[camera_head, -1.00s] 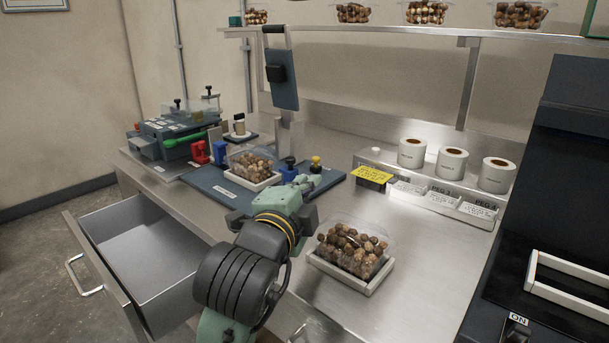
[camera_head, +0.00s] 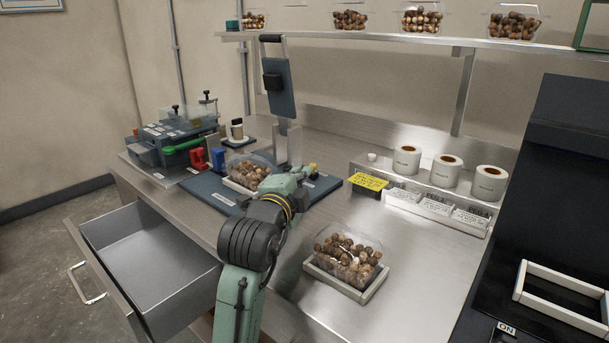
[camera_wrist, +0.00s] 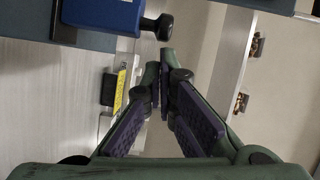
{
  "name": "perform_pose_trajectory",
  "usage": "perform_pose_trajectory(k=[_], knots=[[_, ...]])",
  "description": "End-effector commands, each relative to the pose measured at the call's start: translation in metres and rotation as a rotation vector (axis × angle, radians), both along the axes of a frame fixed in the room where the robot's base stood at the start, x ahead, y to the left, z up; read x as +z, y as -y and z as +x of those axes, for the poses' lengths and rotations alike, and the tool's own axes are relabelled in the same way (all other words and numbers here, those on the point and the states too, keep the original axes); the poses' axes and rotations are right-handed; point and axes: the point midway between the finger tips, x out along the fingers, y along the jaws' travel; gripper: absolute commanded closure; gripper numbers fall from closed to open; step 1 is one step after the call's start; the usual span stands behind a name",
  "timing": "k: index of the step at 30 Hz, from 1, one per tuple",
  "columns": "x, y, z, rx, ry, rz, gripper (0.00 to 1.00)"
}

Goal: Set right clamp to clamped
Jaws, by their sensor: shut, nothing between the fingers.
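My gripper (camera_head: 300,174) is over the right part of the dark blue fixture board (camera_head: 208,189). In the wrist view its fingers (camera_wrist: 165,62) are shut with nothing between them. A blue clamp block (camera_wrist: 105,12) with a black knob (camera_wrist: 157,26) is just beyond the fingertips, at the upper left there. The knob looks close to the tips; I cannot tell if they touch. My gripper hides this clamp in the head view. I cannot tell the clamp's state.
A filled clamshell tray (camera_head: 240,184) sits on the board beside an upright post (camera_head: 281,90). Red (camera_head: 197,159) and blue (camera_head: 218,157) parts stand left of it. Another clamshell tray (camera_head: 333,283) is on the steel bench, front right. An open drawer (camera_head: 150,262) juts out at left.

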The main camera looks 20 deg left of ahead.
Motion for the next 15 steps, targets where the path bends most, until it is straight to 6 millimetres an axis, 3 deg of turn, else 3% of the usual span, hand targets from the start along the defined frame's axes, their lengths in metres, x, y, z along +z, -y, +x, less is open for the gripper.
perform_pose_trajectory(k=[7,15], knots=[[-0.002,-0.005,0.002,0.001,0.000,0.000,1.00],[-0.003,-0.048,0.017,0.002,0.000,-0.002,1.00]])
